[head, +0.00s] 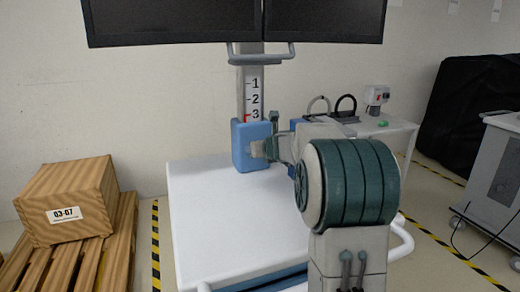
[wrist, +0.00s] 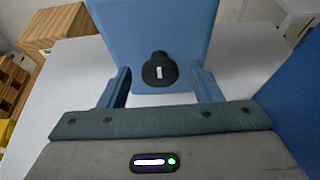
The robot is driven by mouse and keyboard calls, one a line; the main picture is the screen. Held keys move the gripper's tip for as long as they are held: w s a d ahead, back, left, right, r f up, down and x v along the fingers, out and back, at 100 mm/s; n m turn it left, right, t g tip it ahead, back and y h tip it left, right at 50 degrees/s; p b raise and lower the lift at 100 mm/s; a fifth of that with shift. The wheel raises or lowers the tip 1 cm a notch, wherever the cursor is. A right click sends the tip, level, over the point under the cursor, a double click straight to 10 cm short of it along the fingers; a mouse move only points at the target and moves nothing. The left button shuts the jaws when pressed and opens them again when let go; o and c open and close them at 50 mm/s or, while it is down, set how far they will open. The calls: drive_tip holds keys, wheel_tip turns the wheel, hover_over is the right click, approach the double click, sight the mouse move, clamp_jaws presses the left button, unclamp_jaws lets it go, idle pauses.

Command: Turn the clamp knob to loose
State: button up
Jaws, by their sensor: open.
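The clamp is a blue block (head: 249,155) on the post of the white cart in the head view. It also fills the upper middle of the wrist view (wrist: 150,25). The clamp knob (wrist: 159,70) is a black round knob with a short white mark, roughly upright in the picture, on the block's near face. My gripper (wrist: 160,74) is open, with one finger on each side of the knob and visible gaps to it. In the head view my gripper (head: 267,148) is close to the block, and my arm hides the knob.
The white cart top (head: 220,220) is clear. Above it hang two dark monitors (head: 170,20) with a handle bar. A numbered scale (head: 254,98) runs up the post. A crate (head: 70,200) on a pallet stands left; a side table (head: 395,128) with devices stands right.

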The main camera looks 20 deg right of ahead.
drive_tip(key=shift+w+f, duration=0.15)
drive_tip(key=shift+w, duration=0.25)
drive_tip(key=c, duration=1)
drive_tip(key=shift+o, duration=0.2)
